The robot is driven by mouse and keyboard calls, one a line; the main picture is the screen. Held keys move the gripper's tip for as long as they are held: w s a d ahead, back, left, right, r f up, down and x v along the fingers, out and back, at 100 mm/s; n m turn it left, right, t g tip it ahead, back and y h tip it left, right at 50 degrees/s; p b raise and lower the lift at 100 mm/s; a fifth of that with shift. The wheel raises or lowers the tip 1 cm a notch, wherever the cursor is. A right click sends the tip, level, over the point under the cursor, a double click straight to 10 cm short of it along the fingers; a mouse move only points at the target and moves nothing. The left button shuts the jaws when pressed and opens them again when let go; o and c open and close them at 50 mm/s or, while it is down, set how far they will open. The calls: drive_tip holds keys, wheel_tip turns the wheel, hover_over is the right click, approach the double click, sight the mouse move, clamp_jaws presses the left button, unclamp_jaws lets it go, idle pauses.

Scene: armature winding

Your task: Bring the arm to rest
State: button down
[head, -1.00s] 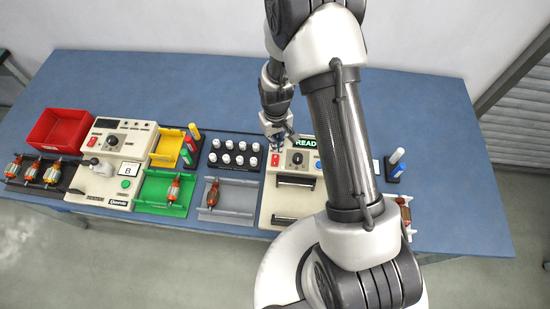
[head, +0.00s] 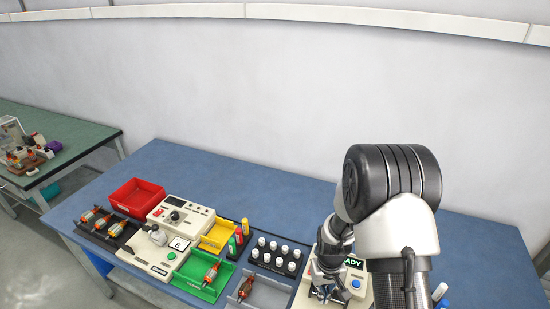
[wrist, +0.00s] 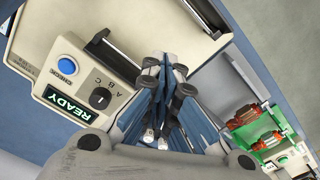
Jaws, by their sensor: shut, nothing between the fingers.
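My gripper (head: 326,292) hangs over the left part of the cream tester with the READY display (head: 353,263), left of its blue CHECK button (head: 356,284). The wrist view shows my gripper (wrist: 168,75) with its fingers together and nothing held. In that view the READY display (wrist: 70,103), the blue button (wrist: 66,65) and the A-B-C knob (wrist: 100,98) lie left of the fingers. The fingers seem apart from the tester, but I cannot tell the height. My forearm hides the tester's right side in the head view.
Left of the tester are a rack of white-capped pots (head: 275,256), a grey tray (head: 268,293) with an armature, a green tray (head: 192,271), a yellow tray (head: 219,237) and a red bin (head: 136,196). Blue table (head: 260,185) behind them is clear.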

drive_tip(key=s+r+t+b, duration=0.1)
drive_tip(key=s+r+b, duration=0.15)
drive_tip(key=r, duration=0.75)
drive_tip(key=s+r+t+b, duration=0.1)
drive_tip(key=s+r+b, duration=0.15)
drive_tip(key=r, duration=0.65)
drive_tip(key=s+r+m+t+b, duration=0.1)
drive_tip(key=s+r+b, duration=0.3)
drive_tip(key=s, duration=1.3)
wheel_tip(320, 180, up, 2)
drive_tip(key=shift+r+t, duration=0.15)
drive_tip(key=shift+t, duration=0.65)
